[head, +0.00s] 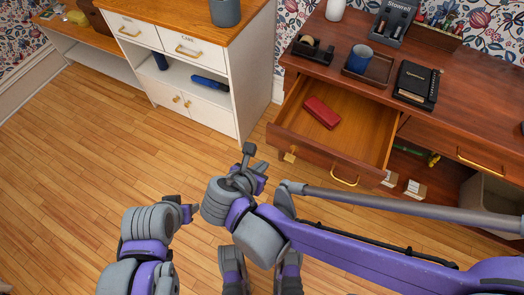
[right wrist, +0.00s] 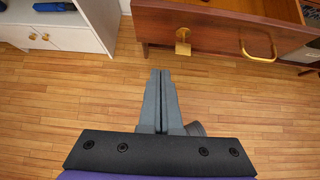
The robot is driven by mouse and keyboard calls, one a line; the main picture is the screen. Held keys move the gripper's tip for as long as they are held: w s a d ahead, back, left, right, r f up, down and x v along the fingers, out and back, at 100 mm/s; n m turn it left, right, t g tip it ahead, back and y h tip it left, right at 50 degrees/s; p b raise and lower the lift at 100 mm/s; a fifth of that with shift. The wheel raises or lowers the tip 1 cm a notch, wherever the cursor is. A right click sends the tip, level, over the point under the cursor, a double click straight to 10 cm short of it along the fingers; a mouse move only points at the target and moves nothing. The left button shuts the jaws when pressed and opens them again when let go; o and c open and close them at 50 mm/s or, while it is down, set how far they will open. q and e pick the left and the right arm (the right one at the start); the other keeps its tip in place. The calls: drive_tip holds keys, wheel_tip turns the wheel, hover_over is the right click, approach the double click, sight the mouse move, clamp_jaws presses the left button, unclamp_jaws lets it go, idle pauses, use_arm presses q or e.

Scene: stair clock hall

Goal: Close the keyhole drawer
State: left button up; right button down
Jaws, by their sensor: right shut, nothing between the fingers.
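The keyhole drawer (head: 317,161) of the dark wooden desk is pulled open, its inside showing. Its front has a brass keyhole fitting (head: 290,155) and a brass pull handle (head: 344,181). A red case (head: 321,112) lies inside. In the right wrist view the drawer front (right wrist: 215,32) is at upper right, with the keyhole fitting (right wrist: 183,42) and handle (right wrist: 259,50). My right gripper (head: 249,150) is shut and empty, in front of the drawer and left of the fitting, apart from it; its fingers also show in the right wrist view (right wrist: 160,72). My left gripper (head: 187,209) is at lower left, its fingers unclear.
A white cabinet (head: 225,110) with drawers and a shelf stands left of the desk. The wooden floor at left is clear.

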sight(282, 144)
drive_tip(key=shift+w+d+r+b+x, duration=0.3)
drive_tip(key=shift+b+x, duration=0.25)
drive_tip(key=shift+x, duration=1.55)
drive_tip(key=shift+w+d+r+b+x, duration=0.2)
drive_tip(key=shift+r+b+x, duration=0.25)
drive_tip(key=shift+x, duration=1.65)
drive_tip(key=shift+w+d+r+b+x, duration=0.2)
drive_tip(key=shift+b+x, duration=0.45)
drive_tip(key=shift+x, duration=1.45)
drive_tip(key=shift+w+d, duration=0.1)
drive_tip(key=shift+w, duration=0.1)
drive_tip(key=w+d, duration=0.4)
drive_tip(key=w, duration=0.3)
drive_tip(key=w+d+b, duration=0.1)
drive_tip(key=w+d, duration=0.3)
drive_tip(key=w, duration=0.2)
drive_tip(key=w+d, duration=0.4)
drive_tip(key=w, duration=0.3)
drive_tip(key=shift+w+d+b, duration=0.3)
drive_tip(key=shift+d, duration=0.1)
drive_tip(key=shift+w+d, duration=0.3)
drive_tip(key=shift+w, duration=0.25)
drive_tip(key=shift+w+d+r, duration=0.1)
drive_tip(key=shift+w+r, duration=0.05)
drive_tip(key=shift+w, duration=0.05)
drive_tip(key=shift+r, duration=0.1)
